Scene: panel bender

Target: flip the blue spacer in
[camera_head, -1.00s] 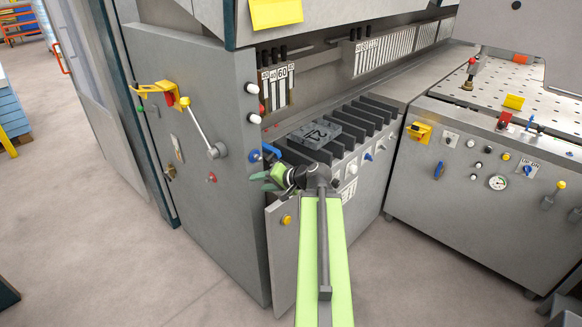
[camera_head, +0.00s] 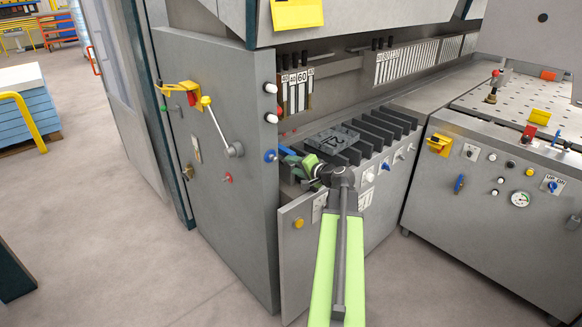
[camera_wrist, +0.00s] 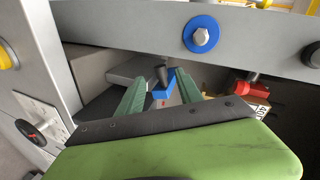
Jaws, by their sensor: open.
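The blue spacer (camera_head: 287,150) shows as a small blue piece at the inner edge of the machine's side panel. In the wrist view a blue piece (camera_wrist: 163,94) with a dark pin above it lies between the finger lines, and I take it for the spacer. My gripper (camera_head: 296,158) has green fingers pointing left at it. In the wrist view my gripper (camera_wrist: 160,82) is open, with a finger on each side of the blue piece. I cannot tell if the fingers touch it. The spacer's lower part is hidden.
A round blue knob (camera_head: 270,156) sits on the panel edge close by; it shows large in the wrist view (camera_wrist: 201,34). A red fitting (camera_wrist: 247,84) is to the right. Dark tool blocks (camera_head: 368,138) stand in a row behind my gripper.

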